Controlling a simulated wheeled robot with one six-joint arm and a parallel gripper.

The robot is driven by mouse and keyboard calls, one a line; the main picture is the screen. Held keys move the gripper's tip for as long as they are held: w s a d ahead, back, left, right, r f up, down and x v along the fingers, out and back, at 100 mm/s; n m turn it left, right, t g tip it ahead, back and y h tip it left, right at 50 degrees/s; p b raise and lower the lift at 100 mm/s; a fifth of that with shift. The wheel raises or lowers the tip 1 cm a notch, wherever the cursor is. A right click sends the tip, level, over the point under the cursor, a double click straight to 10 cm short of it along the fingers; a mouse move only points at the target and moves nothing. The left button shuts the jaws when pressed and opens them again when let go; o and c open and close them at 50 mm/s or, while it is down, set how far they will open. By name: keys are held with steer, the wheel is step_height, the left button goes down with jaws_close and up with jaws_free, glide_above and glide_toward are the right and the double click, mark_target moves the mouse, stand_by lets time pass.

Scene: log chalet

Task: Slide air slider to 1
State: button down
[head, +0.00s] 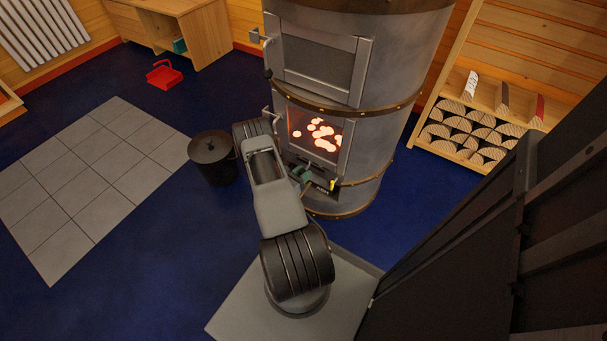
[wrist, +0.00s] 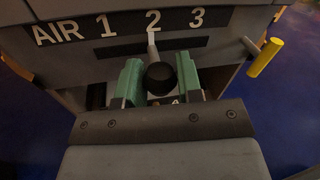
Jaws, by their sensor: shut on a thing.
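The air slider is a dark round knob (wrist: 160,78) on the stove front, seen in the wrist view below a label reading AIR 1 2 3. Its pale pointer (wrist: 152,45) stands under the 2. My gripper (wrist: 159,82) has its two green fingers on either side of the knob and is shut on it. In the head view my gripper (head: 301,174) is at the lower front of the grey cylindrical stove (head: 378,110), mostly hidden by my arm. The 1 (wrist: 105,27) is to the left of the pointer.
A yellow-tipped handle (wrist: 265,57) sticks out to the right of the slider. Glowing embers (head: 322,135) show behind the stove's lower glass door. A black lidded bucket (head: 212,158) stands left of the stove. A firewood rack (head: 470,130) is at the right.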

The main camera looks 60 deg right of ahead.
steer(key=w+b, duration=0.1)
steer(key=w, duration=0.3)
steer(key=shift+w+f, duration=0.1)
steer(key=shift+w, duration=0.25)
steer(key=c, duration=0.8)
jaws_free()
steer(key=shift+w, duration=0.1)
steer(key=p+v, duration=0.2)
steer(key=v, duration=1.1)
steer(key=shift+a, duration=0.4)
